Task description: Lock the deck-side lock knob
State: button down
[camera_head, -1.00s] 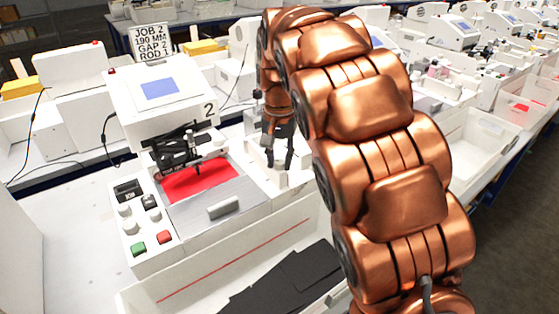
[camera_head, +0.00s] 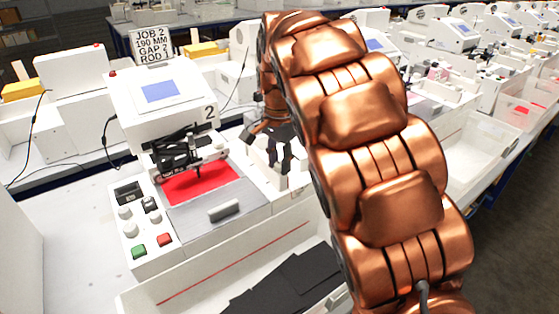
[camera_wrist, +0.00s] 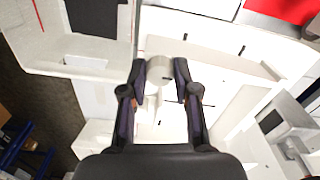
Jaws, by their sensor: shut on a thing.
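The lock knob (camera_wrist: 158,69) is a pale grey-white round knob beside the plotter deck, seen between my fingertips in the wrist view. A small dark mark shows near its right side. My gripper (camera_wrist: 159,77) is shut on this knob, with one dark finger on each side. In the head view my gripper (camera_head: 278,160) points down at the right side of plotter 2 (camera_head: 165,100), and the knob is mostly hidden by the fingers there. The plotter's grey deck (camera_head: 190,218) has a red sheet (camera_head: 198,183) at its back.
A control panel (camera_head: 140,225) with knobs and green and red buttons is left of the deck. A white bin (camera_head: 210,280) with black sheets (camera_head: 285,285) is in front. My copper arm covers the right middle of the head view.

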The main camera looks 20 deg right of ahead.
aim_at(279, 164)
dwell(0.3)
jog(key=c, duration=0.9)
grip_release()
jog(key=shift+o, duration=0.2)
notch_tip(279, 164, up, 12)
